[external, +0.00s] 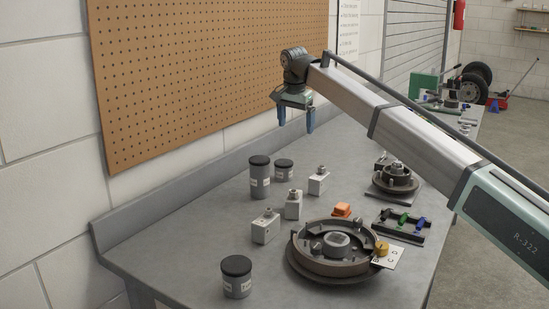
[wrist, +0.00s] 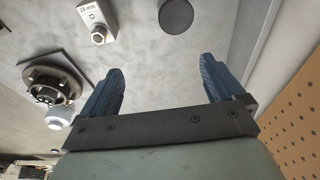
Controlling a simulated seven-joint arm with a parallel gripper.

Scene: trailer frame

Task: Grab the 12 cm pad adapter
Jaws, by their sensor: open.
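Three grey cylinders with dark caps stand on the bench: a tall one (external: 260,182), a short one (external: 284,171) just behind it, and a medium one (external: 237,283) at the near left. They carry small labels that I cannot read, so I cannot tell which is the 12 cm pad adapter. My gripper (external: 296,124) hangs above the back of the bench, open and empty, beyond the cylinders. In the wrist view my gripper (wrist: 162,75) has its two blue fingers wide apart with nothing between them. A round dark cap (wrist: 175,15) shows at the top there.
Light blocks (external: 266,228) with knobs stand mid-bench; one block (wrist: 98,22) shows a "mm" label. A large drum assembly (external: 335,265), an orange piece (external: 342,210), a black tray (external: 402,228) and a hub (external: 396,178) lie to the right. The pegboard wall (external: 200,70) borders the bench.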

